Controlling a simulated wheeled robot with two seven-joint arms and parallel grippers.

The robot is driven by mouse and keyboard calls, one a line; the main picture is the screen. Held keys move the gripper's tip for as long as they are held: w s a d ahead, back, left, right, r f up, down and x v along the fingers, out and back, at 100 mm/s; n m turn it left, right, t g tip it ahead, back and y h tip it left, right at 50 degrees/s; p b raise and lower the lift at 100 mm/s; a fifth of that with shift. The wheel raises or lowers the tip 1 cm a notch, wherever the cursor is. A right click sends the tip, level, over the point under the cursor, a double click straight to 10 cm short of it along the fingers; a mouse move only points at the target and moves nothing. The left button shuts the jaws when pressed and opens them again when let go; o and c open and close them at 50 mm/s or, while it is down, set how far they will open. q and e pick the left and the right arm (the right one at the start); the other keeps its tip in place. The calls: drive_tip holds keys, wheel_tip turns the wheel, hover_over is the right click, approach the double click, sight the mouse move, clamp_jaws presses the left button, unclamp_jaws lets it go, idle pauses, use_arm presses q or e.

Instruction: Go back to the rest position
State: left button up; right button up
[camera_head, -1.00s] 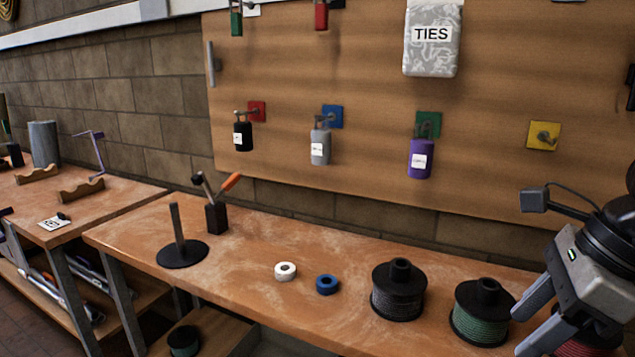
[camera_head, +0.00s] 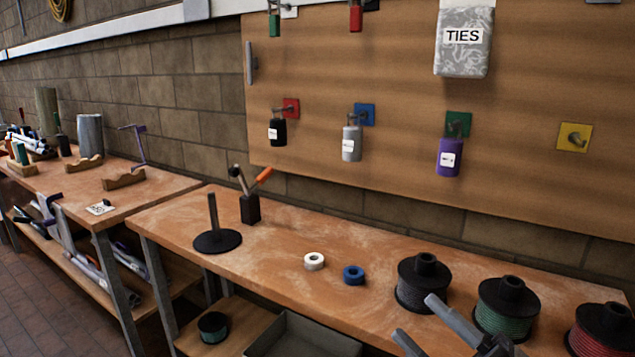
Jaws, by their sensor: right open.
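My right gripper (camera_head: 424,322) is at the bottom right of the head view, low in front of the bench edge. Its two grey fingers are spread apart with nothing between them. The upper finger overlaps the black spool (camera_head: 423,283) and the green spool (camera_head: 505,308) in the picture. Most of my right arm is cut off by the bottom edge. My left gripper is not in view.
The workbench (camera_head: 240,275) carries a white tape roll (camera_head: 314,261), a blue tape roll (camera_head: 354,274), a rod stand (camera_head: 217,241) and a red spool (camera_head: 602,330). A grey bin (camera_head: 300,335) sits below. The front middle of the benchtop is clear.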

wheel_tip(320, 180, down, 14)
drive_tip(key=d+m+t+h, duration=0.1)
drive_tip(key=d+m+h, duration=0.2)
drive_tip(key=m+h, duration=0.85)
drive_tip(key=s+a+f+m+g+h, duration=0.1)
drive_tip(key=s+f+m+g, duration=0.5)
drive_tip(key=f, duration=0.9)
drive_tip(key=s+a+m, duration=0.1)
drive_tip(key=s+m, duration=0.1)
drive_tip(key=s, duration=0.2)
drive_tip(key=shift+s+m+g, duration=0.35)
drive_tip(key=shift+s+g, duration=0.05)
drive_tip(key=shift+h, duration=0.25)
